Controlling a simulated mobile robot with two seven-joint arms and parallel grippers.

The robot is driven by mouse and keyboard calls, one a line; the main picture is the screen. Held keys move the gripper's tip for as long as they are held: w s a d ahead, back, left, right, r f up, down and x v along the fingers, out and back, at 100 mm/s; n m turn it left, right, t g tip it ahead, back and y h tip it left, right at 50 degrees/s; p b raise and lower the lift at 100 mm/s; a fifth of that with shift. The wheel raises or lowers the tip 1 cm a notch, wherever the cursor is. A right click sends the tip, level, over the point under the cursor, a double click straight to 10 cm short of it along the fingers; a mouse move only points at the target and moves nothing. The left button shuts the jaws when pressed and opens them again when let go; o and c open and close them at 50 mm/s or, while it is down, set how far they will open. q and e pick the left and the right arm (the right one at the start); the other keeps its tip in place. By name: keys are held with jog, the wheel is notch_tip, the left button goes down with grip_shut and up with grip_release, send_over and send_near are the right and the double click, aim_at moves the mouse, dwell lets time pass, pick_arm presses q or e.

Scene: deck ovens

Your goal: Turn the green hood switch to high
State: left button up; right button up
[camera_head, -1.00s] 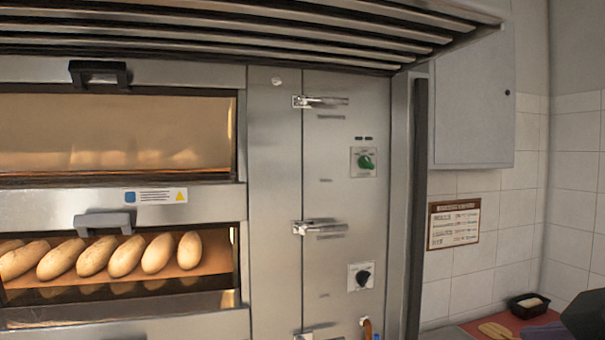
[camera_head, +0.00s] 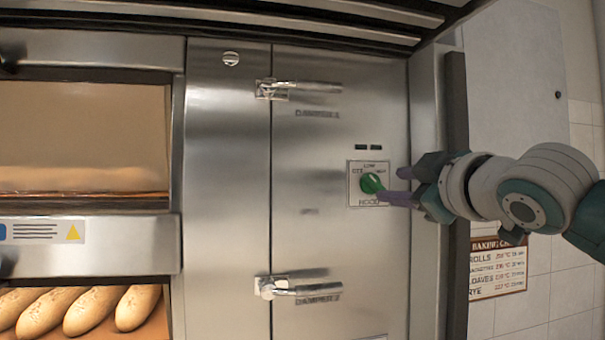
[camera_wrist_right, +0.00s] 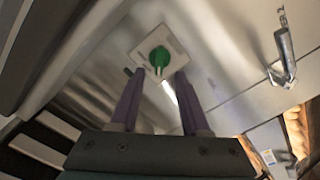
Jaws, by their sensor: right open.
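The green hood switch (camera_head: 372,183) is a round knob on a pale square plate marked HOOD, on the steel panel right of the ovens. LOW stands at the top of the plate, with smaller labels to either side. My right gripper (camera_head: 401,186) reaches in from the right, its purple fingers close to the knob. In the right wrist view the open fingers (camera_wrist_right: 156,78) point at the green knob (camera_wrist_right: 159,58), which shows between and beyond their tips. I cannot tell whether they touch it. My left gripper is out of view.
Damper handles stick out above (camera_head: 300,88) and below (camera_head: 300,287) the switch. A dark vertical edge (camera_head: 456,180) stands right of the panel, behind my arm. The hood's slats (camera_head: 330,14) overhang the top. A baking chart (camera_head: 497,268) hangs on the tiled wall.

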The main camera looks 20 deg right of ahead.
aim_at(378, 185)
jog(key=shift+w+d+p, duration=0.15)
jog(key=shift+w+p, duration=0.85)
jog(key=shift+w, duration=1.55)
jog(key=shift+c, duration=0.3)
grip_shut()
